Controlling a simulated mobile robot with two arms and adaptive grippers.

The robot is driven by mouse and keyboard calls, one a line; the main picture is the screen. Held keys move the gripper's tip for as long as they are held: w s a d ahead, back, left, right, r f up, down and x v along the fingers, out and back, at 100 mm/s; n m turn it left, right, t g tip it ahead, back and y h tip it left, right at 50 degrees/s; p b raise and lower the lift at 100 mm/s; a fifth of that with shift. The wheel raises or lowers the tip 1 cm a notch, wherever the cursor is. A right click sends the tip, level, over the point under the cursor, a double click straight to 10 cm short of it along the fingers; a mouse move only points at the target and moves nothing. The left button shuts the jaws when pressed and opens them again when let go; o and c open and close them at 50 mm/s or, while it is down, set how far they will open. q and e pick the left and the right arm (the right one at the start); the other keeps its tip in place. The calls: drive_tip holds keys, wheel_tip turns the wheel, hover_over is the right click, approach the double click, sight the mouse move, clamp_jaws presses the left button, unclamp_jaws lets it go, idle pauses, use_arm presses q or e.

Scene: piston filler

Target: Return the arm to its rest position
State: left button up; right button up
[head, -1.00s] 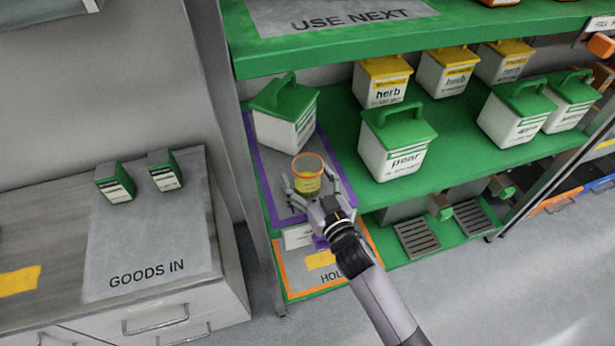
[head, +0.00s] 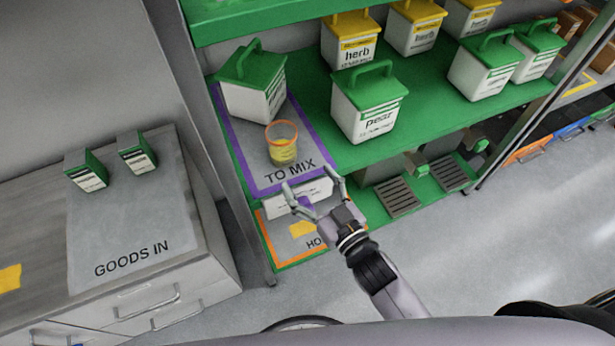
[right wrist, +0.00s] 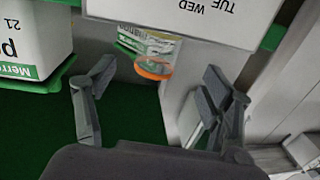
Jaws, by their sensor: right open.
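My right gripper (head: 313,190) is open and empty in the head view, in front of the green shelf's edge and apart from the cup. In the right wrist view its two spread fingers (right wrist: 155,95) hold nothing. A clear cup (head: 282,145) with an orange rim and yellow contents stands upright on the purple-bordered TO MIX mat (head: 240,150). Its orange rim also shows in the right wrist view (right wrist: 153,69). My right arm (head: 385,285) reaches up from the bottom of the head view. My left gripper is not in view.
A tilted green-lidded tub (head: 262,100) stands behind the cup, and a pear tub (head: 365,112) to its right. The orange-bordered mat (head: 283,240) lies on a lower level. A GOODS IN mat (head: 135,215) covers part of the left cabinet. Open floor (head: 480,230) shows at right.

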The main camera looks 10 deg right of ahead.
idle(0.4)
drive_tip(key=s+d+f+m+g+h, duration=0.2)
drive_tip(key=d+f+g+h, duration=0.1)
drive_tip(key=d, duration=0.3)
drive_tip(key=s+d+f+m+g+h, duration=0.2)
drive_tip(key=d+h, duration=0.2)
drive_tip(key=d, duration=0.1)
drive_tip(key=s+d+f+g, duration=0.1)
drive_tip(key=s+d+g, duration=0.1)
drive_tip(key=s+g, duration=0.35)
drive_tip(key=s+d+f+g, duration=0.1)
drive_tip(key=s+d+g, duration=0.15)
drive_tip(key=s, duration=0.55)
wheel_tip(320, 180, down, 23)
drive_tip(key=s+n+g+p, duration=0.1)
drive_tip(key=p, duration=0.1)
drive_tip(key=s+d+f+g+p, duration=0.1)
drive_tip(key=s+d+f+p, duration=0.1)
drive_tip(key=s+f, duration=1.2)
drive_tip(key=s, duration=0.2)
drive_tip(key=shift+s+d+f+h, duration=0.25)
drive_tip(key=shift+s+d+h, duration=0.1)
drive_tip(key=shift+h, duration=0.05)
